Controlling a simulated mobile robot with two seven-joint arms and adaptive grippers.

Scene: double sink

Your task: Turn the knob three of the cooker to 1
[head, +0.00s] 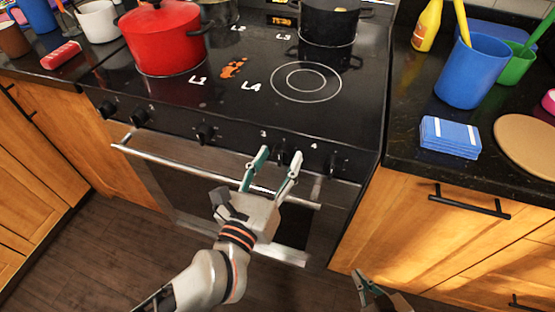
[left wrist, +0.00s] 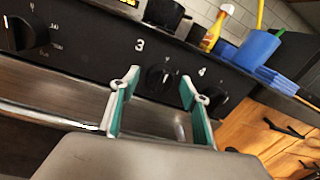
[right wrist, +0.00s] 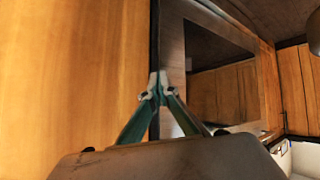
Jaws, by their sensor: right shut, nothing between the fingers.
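The cooker (head: 250,110) has a row of black knobs on its dark front panel. Knob three (left wrist: 158,78), below and right of the white "3", shows between the fingertips of my left gripper (left wrist: 160,80) in the left wrist view. That gripper is open, and in the head view (head: 280,154) it is at the panel. Fingers partly hide the knob there; I cannot tell whether they touch it. The knob's pointer and the number it faces are too small to read. My right gripper (right wrist: 160,88) is shut and empty, low before the right cabinet.
Knob four (left wrist: 211,100) is close to the right finger. The oven handle (head: 200,170) runs below the knobs, under my left gripper. A red pot (head: 163,42) and a black pot (head: 328,24) stand on the hob. A blue cup (head: 472,75) stands on the right counter.

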